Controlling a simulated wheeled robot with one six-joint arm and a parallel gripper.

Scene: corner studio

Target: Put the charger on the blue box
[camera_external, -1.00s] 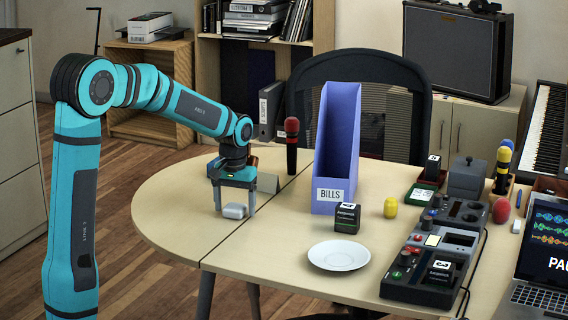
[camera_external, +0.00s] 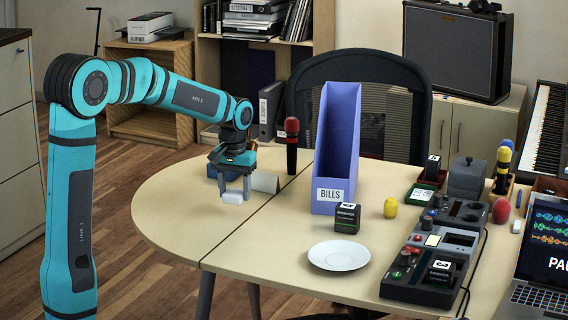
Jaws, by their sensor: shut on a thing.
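My gripper (camera_external: 233,195) is shut on the white charger (camera_external: 232,198) and holds it a little above the left part of the table. A low blue box (camera_external: 212,172) stands on the table just behind my gripper, which hides much of it. The charger appears in front of the blue box and apart from it.
A black box (camera_external: 347,218) and white plate (camera_external: 339,255) lie in front. The table's left end is clear.

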